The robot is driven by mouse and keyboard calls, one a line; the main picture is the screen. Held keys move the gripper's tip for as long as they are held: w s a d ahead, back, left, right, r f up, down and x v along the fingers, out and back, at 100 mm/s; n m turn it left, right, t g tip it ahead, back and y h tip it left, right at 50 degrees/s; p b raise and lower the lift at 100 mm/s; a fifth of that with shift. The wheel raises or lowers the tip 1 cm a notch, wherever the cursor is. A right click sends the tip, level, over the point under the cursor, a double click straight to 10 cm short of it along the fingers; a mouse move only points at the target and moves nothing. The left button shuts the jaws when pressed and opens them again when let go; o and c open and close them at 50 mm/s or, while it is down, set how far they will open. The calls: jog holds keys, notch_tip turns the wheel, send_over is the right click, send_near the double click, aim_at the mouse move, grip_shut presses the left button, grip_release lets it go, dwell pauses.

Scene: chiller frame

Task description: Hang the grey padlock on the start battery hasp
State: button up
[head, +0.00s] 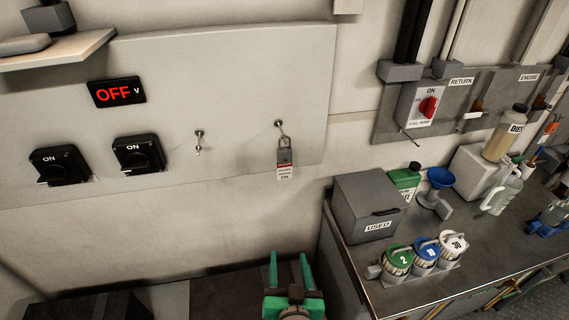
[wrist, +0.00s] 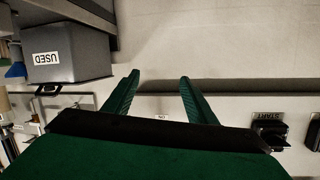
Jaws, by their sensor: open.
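The grey padlock (head: 285,157) hangs by its shackle from the right peg (head: 279,124) on the pale wall panel, with a red and white tag below it. My green gripper (head: 289,258) is open and empty, low in the head view, below the padlock and apart from it. Its two fingers also show in the wrist view (wrist: 160,76) with nothing between them. Two black rotary switches, left (head: 59,165) and right (head: 138,155), sit on the panel. A switch marked START (wrist: 268,132) shows in the wrist view. I cannot make out its hasp clearly.
An empty-looking peg (head: 199,140) stands between the switches and the padlock. A grey USED box (head: 365,207) and several capped containers are on the bench (head: 390,298) at right. A shelf (head: 60,50) juts out at upper left. The wall below the panel is clear.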

jog(key=w+r+n+y, duration=0.1)
jog(key=w+r+y, duration=0.1)
jog(key=w+r, duration=0.7)
jog(key=n+g, duration=0.1)
jog(key=n, duration=0.2)
send_near(285, 156)
jog(key=x, duration=1.1)
jog(key=shift+w, duration=0.1)
jog(key=c, duration=1.3)
